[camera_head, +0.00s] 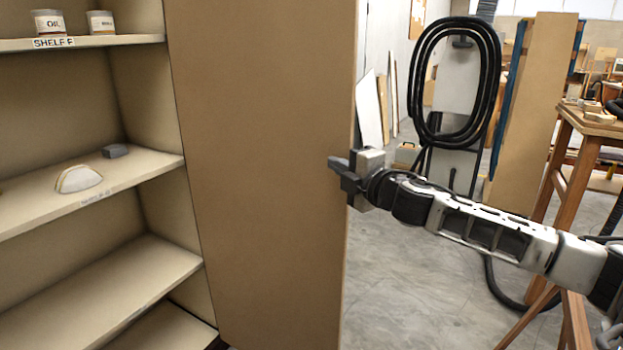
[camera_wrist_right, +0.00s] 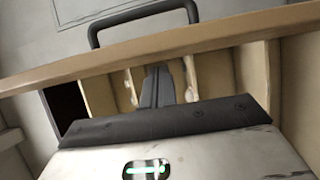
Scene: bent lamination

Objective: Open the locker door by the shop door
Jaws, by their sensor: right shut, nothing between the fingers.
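The locker door (camera_head: 262,170) is a tall tan panel standing open beside the locker (camera_head: 85,190). No handle shows on the face towards me in the head view. In the right wrist view the door's edge (camera_wrist_right: 235,38) crosses the picture, with a black bar handle (camera_wrist_right: 145,18) on its far side. My right gripper (camera_head: 340,172) is shut and empty at the door's free edge, its fingers overlapping the inner face. In the wrist view the fingers (camera_wrist_right: 157,88) lie on the shelf side of the door. I cannot tell whether they touch it. My left gripper is out of view.
A coiled black hose (camera_head: 428,80) hangs behind my right arm. A wooden workbench (camera_head: 580,130) stands at right. Bare floor (camera_head: 390,300) lies right of the door.

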